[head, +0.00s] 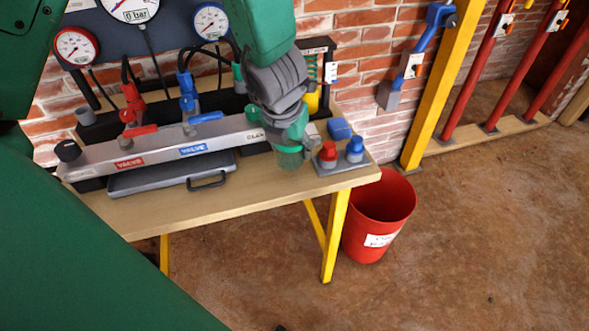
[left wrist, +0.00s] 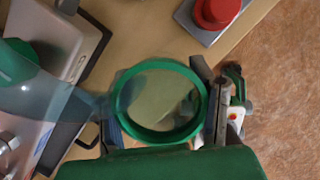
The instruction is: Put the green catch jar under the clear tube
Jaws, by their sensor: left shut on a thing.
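The green catch jar (head: 289,159) is see-through and hangs at the front edge of the bench, near the right end of the grey valve bar. My left gripper (head: 288,136) is shut on it from above. In the left wrist view the jar's green rim (left wrist: 122,100) shows as an open ring between the fingers. A clear tube (left wrist: 50,98) comes in from the left there and its end is close to the rim's left side. I cannot tell whether it is above the jar's mouth. In the head view my left gripper hides the tube. My right gripper is not in view.
The valve bar (head: 160,151) carries red and blue handles, with a grey tray (head: 172,174) in front. A plate with red (head: 328,152) and blue (head: 355,149) knobs lies right of the jar. A red bin (head: 379,215) stands on the floor. Gauges (head: 77,45) are behind.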

